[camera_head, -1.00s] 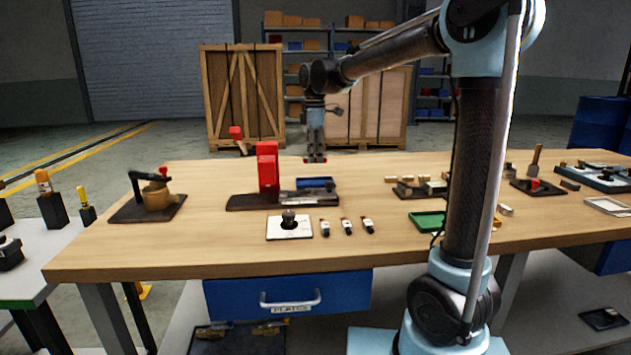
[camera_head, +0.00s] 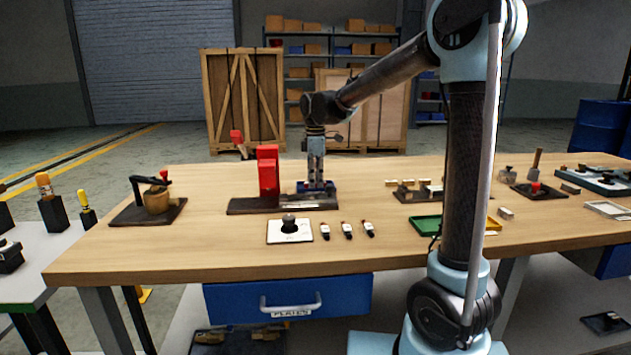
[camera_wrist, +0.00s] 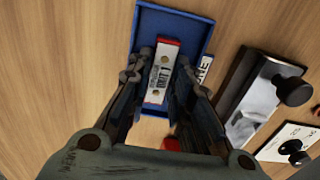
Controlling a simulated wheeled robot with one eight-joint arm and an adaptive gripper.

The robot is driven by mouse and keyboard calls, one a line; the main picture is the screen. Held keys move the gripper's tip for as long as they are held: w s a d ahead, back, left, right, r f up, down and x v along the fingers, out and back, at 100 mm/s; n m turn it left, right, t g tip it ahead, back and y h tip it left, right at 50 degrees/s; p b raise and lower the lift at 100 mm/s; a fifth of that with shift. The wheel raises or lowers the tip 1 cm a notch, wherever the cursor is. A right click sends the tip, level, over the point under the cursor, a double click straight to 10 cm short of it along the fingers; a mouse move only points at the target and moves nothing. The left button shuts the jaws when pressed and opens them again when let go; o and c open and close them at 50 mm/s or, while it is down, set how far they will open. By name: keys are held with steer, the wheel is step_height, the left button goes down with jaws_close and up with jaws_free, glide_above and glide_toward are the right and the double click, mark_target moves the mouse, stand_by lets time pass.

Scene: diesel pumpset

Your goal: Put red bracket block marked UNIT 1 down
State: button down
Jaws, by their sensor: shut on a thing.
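The bracket block (camera_wrist: 161,82) has a pale labelled top reading UNIT 1 and a red end. In the wrist view it lies between the two fingers of my gripper (camera_wrist: 158,72), which is shut on it. Behind it is the blue tray (camera_wrist: 172,24), and the block appears within the tray's outline. In the head view my gripper (camera_head: 316,184) points straight down at the blue tray (camera_head: 301,187). The block is hidden or too small to make out there. I cannot tell whether it touches the tray floor.
A red upright block (camera_head: 268,172) stands on a dark fixture base (camera_head: 245,205) left of my gripper. A green tray (camera_head: 426,225) is to the right.

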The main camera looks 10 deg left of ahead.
steer(key=c, duration=1.7)
jaws_free()
step_height(320, 180, up, 12)
steer(key=shift+r, duration=0.1)
